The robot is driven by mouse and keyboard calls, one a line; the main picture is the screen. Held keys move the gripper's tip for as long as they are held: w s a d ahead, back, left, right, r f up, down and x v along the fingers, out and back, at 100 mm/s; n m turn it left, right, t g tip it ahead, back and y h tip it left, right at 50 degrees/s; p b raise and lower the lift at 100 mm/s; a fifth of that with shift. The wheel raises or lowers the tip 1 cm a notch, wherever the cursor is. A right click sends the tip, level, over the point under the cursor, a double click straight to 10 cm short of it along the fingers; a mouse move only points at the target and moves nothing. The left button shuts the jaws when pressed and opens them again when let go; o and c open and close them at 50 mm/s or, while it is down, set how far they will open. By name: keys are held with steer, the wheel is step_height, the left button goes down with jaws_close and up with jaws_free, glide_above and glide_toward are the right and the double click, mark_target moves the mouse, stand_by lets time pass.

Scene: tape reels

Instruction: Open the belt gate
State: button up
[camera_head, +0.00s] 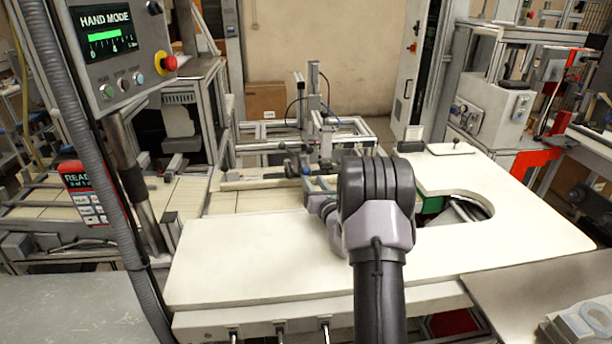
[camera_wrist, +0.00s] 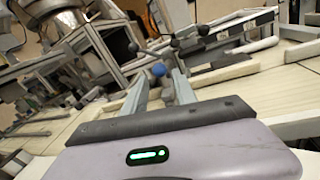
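My gripper (camera_wrist: 158,80) reaches over the belt with its two fingers apart. A blue ball-shaped knob (camera_wrist: 158,70) shows between the fingertips in the wrist view; I cannot tell whether it lies between them or just beyond. Dark round knobs (camera_wrist: 203,30) on thin rods show past the fingers. In the head view my wrist hides most of the gripper, and a small dark fitting (camera_head: 292,168) sits by the belt just left of it. A pale bar (camera_head: 258,183) crosses the slatted belt (camera_head: 235,202). I cannot tell for certain which part is the belt gate.
A cream worktop (camera_head: 240,262) with a round cutout lies below my arm. Metal frames stand behind the belt. The worktop's left part is clear.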

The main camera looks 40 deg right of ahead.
mark_target(308, 173)
steer(key=b+x, duration=0.1)
steer(key=x, duration=0.6)
steer(key=shift+c, duration=0.4)
jaws_close()
stand_by(0.9)
